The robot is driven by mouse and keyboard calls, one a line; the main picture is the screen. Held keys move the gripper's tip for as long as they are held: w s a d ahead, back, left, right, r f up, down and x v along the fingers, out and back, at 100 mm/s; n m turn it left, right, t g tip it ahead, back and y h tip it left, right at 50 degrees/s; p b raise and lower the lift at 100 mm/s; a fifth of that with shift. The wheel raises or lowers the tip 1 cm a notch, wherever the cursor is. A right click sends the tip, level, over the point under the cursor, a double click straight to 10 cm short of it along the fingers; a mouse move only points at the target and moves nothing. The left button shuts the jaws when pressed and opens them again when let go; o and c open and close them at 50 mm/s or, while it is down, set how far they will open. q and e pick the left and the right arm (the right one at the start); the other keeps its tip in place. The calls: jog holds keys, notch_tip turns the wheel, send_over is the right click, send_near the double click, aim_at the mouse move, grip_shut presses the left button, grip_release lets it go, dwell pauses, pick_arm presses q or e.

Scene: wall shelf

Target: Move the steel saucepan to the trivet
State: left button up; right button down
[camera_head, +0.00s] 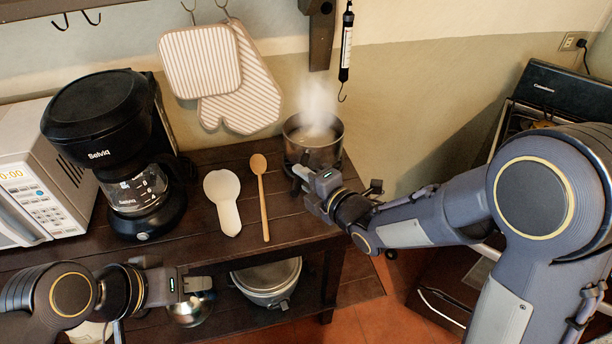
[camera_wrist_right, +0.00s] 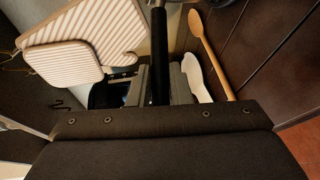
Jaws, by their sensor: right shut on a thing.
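The steel saucepan (camera_head: 313,130) stands upright at the right end of the dark wooden shelf top, with steam rising from it. My right gripper (camera_head: 314,186) is at its near side, shut on the saucepan's handle. In the right wrist view the black handle (camera_wrist_right: 159,45) runs between the fingers of the right gripper (camera_wrist_right: 161,88). Dark bars show around the pan's base; I cannot tell whether they are the trivet. My left gripper (camera_head: 204,284) is low in front of the shelf, away from the pan; its jaw opening is unclear.
A wooden spoon (camera_head: 262,195) and a white spoon rest (camera_head: 224,198) lie left of the pan. The coffee maker (camera_head: 110,130) and microwave (camera_head: 35,185) stand further left. Striped mitts (camera_head: 240,95) hang behind. A lidded pot (camera_head: 268,278) sits below.

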notch_tip(320, 180, down, 3)
jog(key=shift+w+a+r, duration=0.1)
jog(key=shift+w, duration=0.05)
jog(key=c, duration=1.6)
grip_release()
jog(key=shift+f, duration=0.25)
jog(key=shift+o, duration=1.3)
jog(key=b+v, duration=0.1)
jog(key=v, duration=1.1)
jog(key=shift+b, duration=0.3)
